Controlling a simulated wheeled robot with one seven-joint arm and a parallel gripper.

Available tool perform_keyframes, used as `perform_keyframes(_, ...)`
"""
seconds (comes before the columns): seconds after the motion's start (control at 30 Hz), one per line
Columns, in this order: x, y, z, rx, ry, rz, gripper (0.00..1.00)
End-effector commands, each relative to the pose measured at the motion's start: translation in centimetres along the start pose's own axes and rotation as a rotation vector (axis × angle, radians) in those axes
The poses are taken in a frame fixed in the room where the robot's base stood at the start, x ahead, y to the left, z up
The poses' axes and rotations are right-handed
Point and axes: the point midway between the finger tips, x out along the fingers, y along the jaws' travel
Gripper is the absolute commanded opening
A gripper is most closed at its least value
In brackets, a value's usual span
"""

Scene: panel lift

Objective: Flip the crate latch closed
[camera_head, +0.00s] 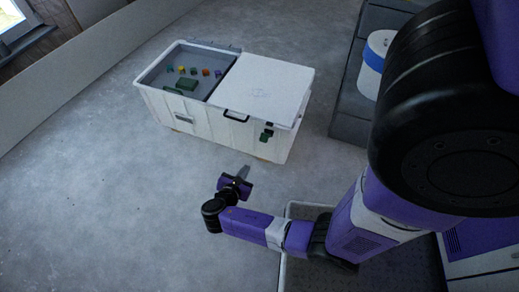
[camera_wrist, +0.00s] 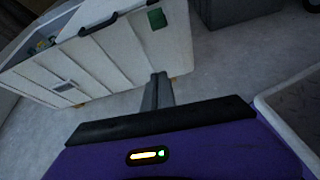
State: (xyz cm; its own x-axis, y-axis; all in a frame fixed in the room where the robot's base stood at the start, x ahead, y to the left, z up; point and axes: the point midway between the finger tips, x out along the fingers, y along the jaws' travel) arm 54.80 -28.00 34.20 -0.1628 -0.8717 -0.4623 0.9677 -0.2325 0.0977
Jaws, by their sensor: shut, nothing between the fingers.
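The white crate (camera_head: 215,118) stands on the floor, its left part open and its right part covered by a white lid (camera_head: 262,88). A green latch (camera_head: 266,135) sits on the crate's front face near the right end, below the lid's edge. The latch also shows in the wrist view (camera_wrist: 157,18) at the top. My gripper (camera_head: 243,172) is in front of the crate, apart from it and below the latch in the picture. In the wrist view its fingers (camera_wrist: 158,88) are together and empty, pointing toward the crate's lower front. Whether the latch is fastened is too small to tell.
Small coloured items (camera_head: 187,71) and a green block (camera_head: 187,84) lie in the open part. A black handle (camera_head: 237,115) is on the crate's front. A grey step (camera_head: 352,100) with a white, blue-banded drum (camera_head: 374,62) stands to the right. The floor at left is clear.

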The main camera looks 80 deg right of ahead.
Motion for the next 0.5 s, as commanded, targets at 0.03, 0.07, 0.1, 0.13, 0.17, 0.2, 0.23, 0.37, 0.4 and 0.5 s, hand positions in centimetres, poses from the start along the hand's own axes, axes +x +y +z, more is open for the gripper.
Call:
perform_keyframes(0.03, -0.04, -0.44, 0.56, -0.031, -0.021, -0.02, 0.0)
perform_keyframes(0.07, -0.07, -0.66, 0.8, -0.049, -0.03, -0.03, 0.0)
perform_keyframes(0.1, -0.08, -0.93, 0.93, -0.066, -0.034, -0.041, 0.0)
perform_keyframes(0.13, -0.09, -1.03, 0.95, -0.075, -0.035, -0.045, 0.0)
perform_keyframes(0.17, -0.09, -1.06, 0.94, -0.082, -0.034, -0.047, 0.0)
perform_keyframes(0.2, -0.09, -1.07, 0.94, -0.088, -0.034, -0.047, 0.0)
perform_keyframes(0.23, -0.09, -1.06, 0.92, -0.091, -0.033, -0.046, 0.0)
perform_keyframes(0.37, -0.09, -1.06, 0.89, -0.091, -0.032, -0.046, 0.0)
perform_keyframes(0.4, -0.09, -1.05, 0.89, -0.09, -0.032, -0.045, 0.0)
perform_keyframes(0.5, -0.06, -1.05, 0.87, -0.089, -0.031, -0.045, 0.0)
